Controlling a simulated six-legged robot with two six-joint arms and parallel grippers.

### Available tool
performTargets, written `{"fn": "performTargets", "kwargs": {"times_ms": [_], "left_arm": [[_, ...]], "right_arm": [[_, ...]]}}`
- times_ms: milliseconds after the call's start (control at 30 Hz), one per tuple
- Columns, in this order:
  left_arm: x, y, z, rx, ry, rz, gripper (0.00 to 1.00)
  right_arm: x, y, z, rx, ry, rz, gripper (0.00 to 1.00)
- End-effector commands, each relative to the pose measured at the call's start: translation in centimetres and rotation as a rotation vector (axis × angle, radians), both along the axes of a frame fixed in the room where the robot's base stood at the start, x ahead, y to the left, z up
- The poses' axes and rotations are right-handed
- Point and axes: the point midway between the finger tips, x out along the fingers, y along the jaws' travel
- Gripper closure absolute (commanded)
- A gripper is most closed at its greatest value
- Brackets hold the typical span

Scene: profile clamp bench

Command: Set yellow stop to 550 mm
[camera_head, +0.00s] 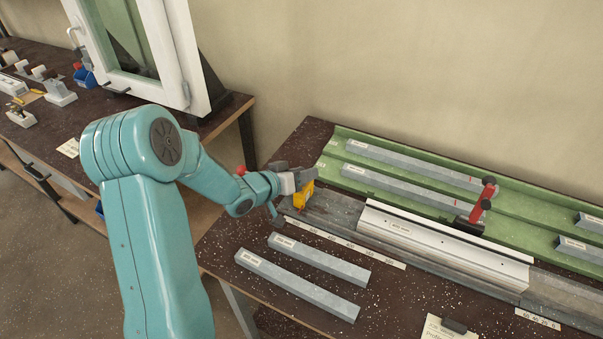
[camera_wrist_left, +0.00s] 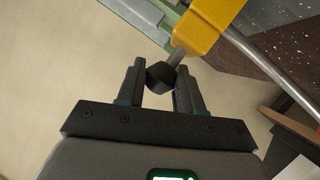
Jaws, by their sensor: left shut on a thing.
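The yellow stop (camera_head: 302,197) sits at the left end of the grey rail on the bench. It also shows in the wrist view (camera_wrist_left: 208,26), beside a metal rod. My left gripper (camera_head: 305,177) is at the stop, and in the wrist view its fingers (camera_wrist_left: 161,84) are shut on a black knob (camera_wrist_left: 161,75) joined to the stop by a short shaft. A white scale strip (camera_head: 345,244) runs along the front of the rail; its numbers are too small to read surely. My right gripper is not in view.
A white profile (camera_head: 440,244) lies on the rail, right of the stop. A red-handled clamp (camera_head: 482,206) stands behind it. Grey bars (camera_head: 300,284) lie in front, and more lie in the green tray (camera_head: 520,211) behind. A note (camera_head: 447,329) lies at the front.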

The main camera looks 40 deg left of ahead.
Motion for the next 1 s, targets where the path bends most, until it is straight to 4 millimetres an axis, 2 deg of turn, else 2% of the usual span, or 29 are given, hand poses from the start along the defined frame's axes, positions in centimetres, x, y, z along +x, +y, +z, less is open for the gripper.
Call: {"fn": "performTargets", "kwargs": {"times_ms": [100, 133, 200, 567, 667, 767, 1000], "left_arm": [[0.1, 0.1, 0.3, 0.005, -0.007, 0.003, 1.0], [0.1, 0.1, 0.3, 0.005, -0.007, 0.003, 0.61], [0.1, 0.0, 0.3, 0.004, -0.006, 0.003, 0.43], [-0.4, 0.1, 0.3, 0.004, -0.003, 0.002, 0.43], [-1.8, 0.2, 0.8, 0.006, -0.002, 0.004, 0.43], [-4.0, 0.3, 1.6, 0.005, -0.003, 0.006, 0.43], [-10.1, 0.4, 3.9, 0.007, -0.002, 0.007, 0.43]], "right_arm": [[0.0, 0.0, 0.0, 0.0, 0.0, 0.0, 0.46], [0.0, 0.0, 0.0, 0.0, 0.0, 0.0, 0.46], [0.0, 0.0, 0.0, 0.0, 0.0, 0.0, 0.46], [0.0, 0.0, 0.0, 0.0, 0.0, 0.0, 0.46], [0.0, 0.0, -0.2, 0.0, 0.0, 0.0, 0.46], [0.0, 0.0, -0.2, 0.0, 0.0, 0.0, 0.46], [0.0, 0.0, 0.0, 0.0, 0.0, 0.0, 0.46]]}}
